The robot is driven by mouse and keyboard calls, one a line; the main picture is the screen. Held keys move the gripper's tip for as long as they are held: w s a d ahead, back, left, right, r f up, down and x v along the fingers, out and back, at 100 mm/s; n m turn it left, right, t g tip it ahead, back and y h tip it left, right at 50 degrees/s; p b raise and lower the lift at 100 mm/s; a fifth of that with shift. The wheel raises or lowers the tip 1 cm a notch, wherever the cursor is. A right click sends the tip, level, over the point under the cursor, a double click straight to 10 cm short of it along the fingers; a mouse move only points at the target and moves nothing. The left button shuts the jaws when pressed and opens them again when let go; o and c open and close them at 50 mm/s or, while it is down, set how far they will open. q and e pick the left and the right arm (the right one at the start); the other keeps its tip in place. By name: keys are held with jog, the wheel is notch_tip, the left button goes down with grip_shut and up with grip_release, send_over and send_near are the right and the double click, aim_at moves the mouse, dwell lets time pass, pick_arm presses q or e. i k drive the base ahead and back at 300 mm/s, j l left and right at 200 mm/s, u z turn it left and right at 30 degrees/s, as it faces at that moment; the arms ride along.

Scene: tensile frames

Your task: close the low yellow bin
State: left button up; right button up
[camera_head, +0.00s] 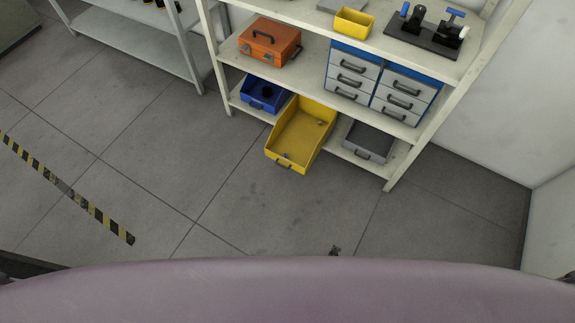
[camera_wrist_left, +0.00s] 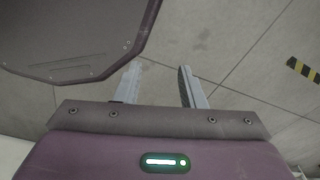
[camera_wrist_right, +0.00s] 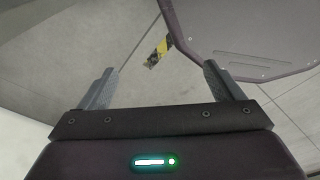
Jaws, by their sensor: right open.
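The low yellow bin (camera_head: 301,135) is on the bottom shelf of the rack in the head view. It is pulled out, with its front sticking out past the shelf edge over the floor. Its inside looks mostly empty, and a small handle shows on its front. My left gripper (camera_wrist_left: 158,70) is open and empty in the left wrist view, with grey floor beyond its fingers. My right gripper (camera_wrist_right: 159,69) is open and empty in the right wrist view, also over floor. Neither gripper is clearly seen in the head view, and both are away from the bin.
A blue bin (camera_head: 264,92) is left of the yellow bin, and a grey bin (camera_head: 367,141) is right of it. Above are an orange case (camera_head: 270,40), a drawer unit (camera_head: 379,84) and a small yellow box (camera_head: 354,22). The floor (camera_head: 255,200) before the rack is mostly clear.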

aim_at(296, 133)
jog(key=i+z, duration=0.4)
jog(key=i+j+z, duration=0.25)
jog(key=i+z, duration=0.15)
